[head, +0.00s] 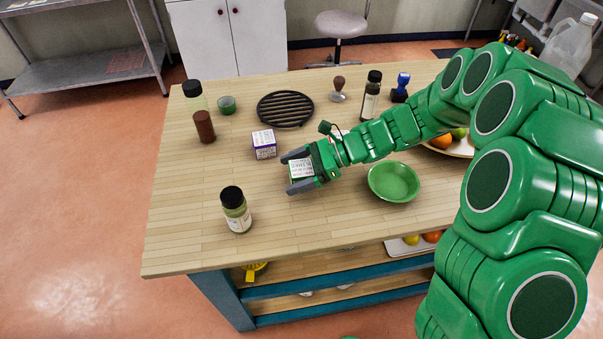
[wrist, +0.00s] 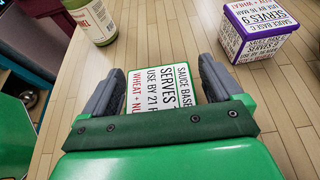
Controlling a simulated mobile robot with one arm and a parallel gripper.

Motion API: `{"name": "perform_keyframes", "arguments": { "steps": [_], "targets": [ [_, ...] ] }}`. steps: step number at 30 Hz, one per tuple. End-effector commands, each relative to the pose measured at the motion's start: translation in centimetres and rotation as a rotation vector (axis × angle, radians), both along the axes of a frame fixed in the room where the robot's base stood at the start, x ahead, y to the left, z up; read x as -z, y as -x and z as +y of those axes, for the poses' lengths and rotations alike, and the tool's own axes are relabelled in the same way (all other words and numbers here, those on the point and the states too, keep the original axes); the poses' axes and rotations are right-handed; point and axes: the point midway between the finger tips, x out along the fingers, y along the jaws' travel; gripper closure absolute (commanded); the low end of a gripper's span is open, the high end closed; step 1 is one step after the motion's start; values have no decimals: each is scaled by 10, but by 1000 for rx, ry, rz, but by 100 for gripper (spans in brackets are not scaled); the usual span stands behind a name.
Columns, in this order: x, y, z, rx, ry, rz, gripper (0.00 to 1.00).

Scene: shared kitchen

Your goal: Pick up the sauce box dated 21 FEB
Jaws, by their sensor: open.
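A sauce box with a white label and green edges (wrist: 168,85) stands on the table between the two fingers of my gripper (wrist: 163,88). Its label reads "USE BY 21 F…" in the wrist view; the rest is cut off by my gripper. In the head view the box (head: 301,168) shows between the fingers of my gripper (head: 299,173). My gripper is open, one finger on each side of the box. A second sauce box (head: 264,144), white and purple, stands to the left and behind; in the wrist view (wrist: 259,30) its date looks like "16 MAR", not clearly legible.
A jar with a black lid (head: 236,211) stands at the front left. A green bowl (head: 394,182) stands right of my gripper under my arm.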

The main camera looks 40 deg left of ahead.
Motion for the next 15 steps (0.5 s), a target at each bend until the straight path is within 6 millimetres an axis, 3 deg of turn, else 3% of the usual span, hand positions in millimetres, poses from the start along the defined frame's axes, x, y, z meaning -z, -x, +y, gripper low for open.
{"name": "perform_keyframes", "arguments": {
  "steps": [2, 13, 15],
  "targets": [
    [0, 0, 0, 0, 0, 0, 10],
    [0, 0, 0, 1, 0, 0, 67],
    [0, -1, 0, 1, 0, 0, 69]
  ]
}}
